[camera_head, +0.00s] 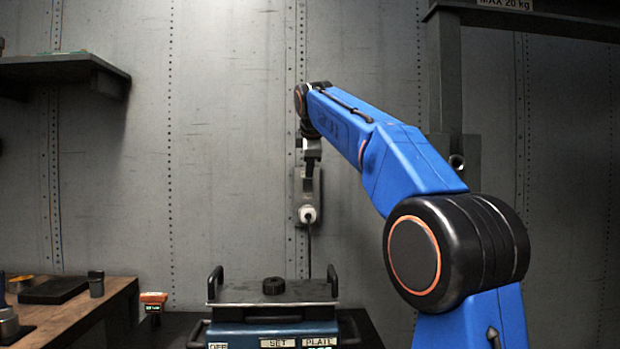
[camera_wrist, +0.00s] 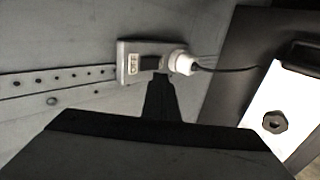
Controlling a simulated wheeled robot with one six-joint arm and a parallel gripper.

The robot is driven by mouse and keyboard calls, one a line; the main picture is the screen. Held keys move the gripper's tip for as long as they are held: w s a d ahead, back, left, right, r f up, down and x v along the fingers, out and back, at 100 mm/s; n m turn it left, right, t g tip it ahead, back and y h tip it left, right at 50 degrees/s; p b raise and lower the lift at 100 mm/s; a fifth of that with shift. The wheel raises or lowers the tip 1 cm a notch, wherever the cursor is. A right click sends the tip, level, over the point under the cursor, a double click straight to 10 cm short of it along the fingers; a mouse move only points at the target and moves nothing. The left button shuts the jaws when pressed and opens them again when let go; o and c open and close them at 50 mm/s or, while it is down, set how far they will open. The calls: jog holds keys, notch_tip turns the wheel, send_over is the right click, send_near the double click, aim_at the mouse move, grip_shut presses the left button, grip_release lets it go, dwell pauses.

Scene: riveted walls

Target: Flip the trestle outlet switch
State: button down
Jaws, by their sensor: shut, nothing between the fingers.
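The wall outlet (camera_head: 299,184) is a small grey plate on the riveted wall, with a white plug (camera_head: 308,214) and dark cord at its lower end. In the wrist view the outlet (camera_wrist: 126,76) lies sideways, with the white plug (camera_wrist: 181,62) at its right. A dark square and a small pale marked piece show on its face; I cannot tell which is the switch. My gripper (camera_head: 311,166) is in front of the outlet and hides part of it. In the wrist view my gripper (camera_wrist: 160,78) is shut and empty, its tips overlapping the plate's lower edge; contact is unclear.
A machine with a flat lid (camera_head: 235,293), black knob and side handles stands below the outlet; its lid (camera_wrist: 285,95) shows at right in the wrist view. A wooden bench (camera_head: 95,308) is at lower left, a shelf (camera_head: 60,68) at upper left. A dark post (camera_head: 446,80) stands right.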

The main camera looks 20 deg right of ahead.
jog(key=v, duration=0.7)
notch_tip(320, 180, down, 2)
dwell(0.5)
send_near(308, 191)
notch_tip(308, 191, down, 3)
jog(key=w, duration=0.3)
jog(key=shift+w+d+f, duration=0.3)
jog(key=shift+w+d, duration=0.3)
jog(key=shift+d, duration=0.05)
